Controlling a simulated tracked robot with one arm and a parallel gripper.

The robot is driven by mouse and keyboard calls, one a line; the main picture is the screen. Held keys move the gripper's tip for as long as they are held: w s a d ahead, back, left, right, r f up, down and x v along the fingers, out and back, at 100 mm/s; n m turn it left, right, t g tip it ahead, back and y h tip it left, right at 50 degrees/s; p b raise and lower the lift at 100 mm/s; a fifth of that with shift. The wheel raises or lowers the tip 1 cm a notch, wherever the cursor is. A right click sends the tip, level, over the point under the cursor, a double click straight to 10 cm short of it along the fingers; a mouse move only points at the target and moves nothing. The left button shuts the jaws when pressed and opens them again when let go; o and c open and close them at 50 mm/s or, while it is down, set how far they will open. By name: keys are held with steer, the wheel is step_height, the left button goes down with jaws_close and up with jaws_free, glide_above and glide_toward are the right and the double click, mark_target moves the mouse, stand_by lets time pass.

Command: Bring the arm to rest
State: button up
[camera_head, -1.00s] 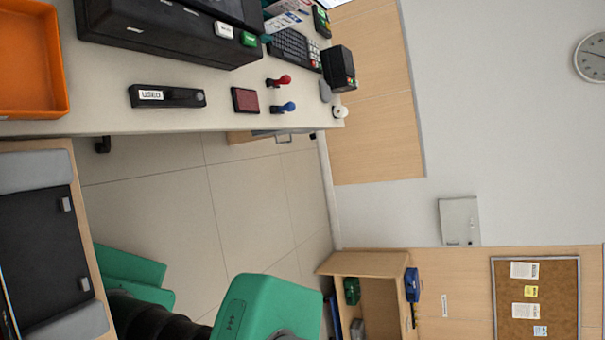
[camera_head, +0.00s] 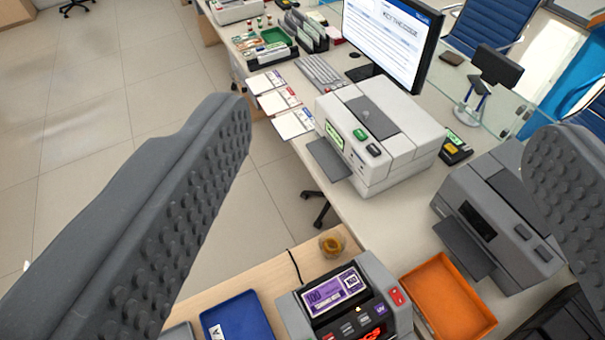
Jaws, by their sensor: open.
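My gripper (camera_head: 390,135) shows large in the camera view, with one grey studded finger at the left and the other at the right edge. The fingers are wide apart and nothing is between them. Beyond them lies the teller counter (camera_head: 375,215), seen from above at a slant. I cannot tell the fingers' exact height above it. The rest of my arm is not in view now.
A light grey machine (camera_head: 375,135), a dark grey machine (camera_head: 500,220), a monitor (camera_head: 393,40) and an orange tray (camera_head: 447,300) stand on the counter. A banknote counter (camera_head: 350,300) and a blue tray (camera_head: 245,318) are at the bottom. Open tiled floor (camera_head: 90,120) lies left.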

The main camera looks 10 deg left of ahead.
stand_by(0.3)
step_height(320, 180, down, 5)
steer(key=b, duration=0.4)
steer(key=shift+r+b, duration=0.15)
steer(key=shift+b, duration=0.2)
